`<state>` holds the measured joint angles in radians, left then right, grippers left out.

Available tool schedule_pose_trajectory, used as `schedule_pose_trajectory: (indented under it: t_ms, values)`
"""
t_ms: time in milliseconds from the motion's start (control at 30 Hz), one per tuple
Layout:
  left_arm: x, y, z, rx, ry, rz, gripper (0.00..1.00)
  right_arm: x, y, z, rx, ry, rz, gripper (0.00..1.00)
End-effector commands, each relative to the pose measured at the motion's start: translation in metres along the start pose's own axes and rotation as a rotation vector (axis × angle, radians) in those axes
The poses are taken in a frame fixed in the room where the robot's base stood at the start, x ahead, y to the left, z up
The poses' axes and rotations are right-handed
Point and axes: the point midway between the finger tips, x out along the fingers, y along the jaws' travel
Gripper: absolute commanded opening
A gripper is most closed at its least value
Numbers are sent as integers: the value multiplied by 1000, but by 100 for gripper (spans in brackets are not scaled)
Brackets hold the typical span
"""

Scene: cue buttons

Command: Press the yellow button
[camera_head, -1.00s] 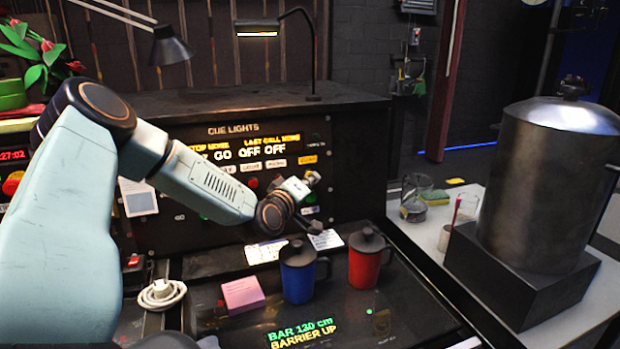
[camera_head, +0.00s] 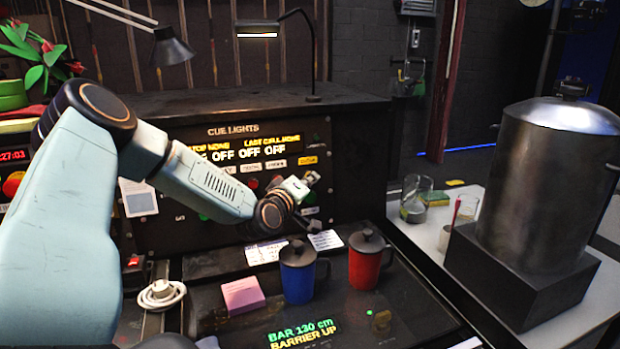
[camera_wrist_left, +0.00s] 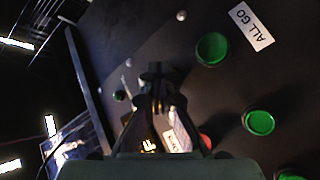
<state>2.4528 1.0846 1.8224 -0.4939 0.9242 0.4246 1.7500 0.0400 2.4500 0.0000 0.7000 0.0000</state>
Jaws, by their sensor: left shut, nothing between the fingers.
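The cue lights panel (camera_head: 165,232) stands upright at the back of the desk. My left gripper (camera_head: 314,225) is in front of the panel's right part, and the wrist hides some of the controls. In the left wrist view the gripper (camera_wrist_left: 157,75) is shut and empty. Green buttons (camera_wrist_left: 212,48) and an "ALL GO" label (camera_wrist_left: 251,26) lie to its right, and a red button shows partly behind it. My right gripper is not in view.
A blue mug (camera_head: 298,283) and a red mug (camera_head: 365,268) stand on the desk below the gripper, beside a pink block (camera_head: 242,296). A desk lamp (camera_head: 312,60) rises behind the panel. A large metal urn (camera_head: 550,190) stands at the right.

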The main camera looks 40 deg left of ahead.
Motion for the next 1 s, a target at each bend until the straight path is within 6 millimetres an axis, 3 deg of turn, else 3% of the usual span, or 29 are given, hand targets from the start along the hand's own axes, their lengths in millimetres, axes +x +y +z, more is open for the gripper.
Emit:
schedule_pose_trajectory:
  t_ms: [1000]
  values:
    - [-11, 7, 8, 0, 0, -1, 0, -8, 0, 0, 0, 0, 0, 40]
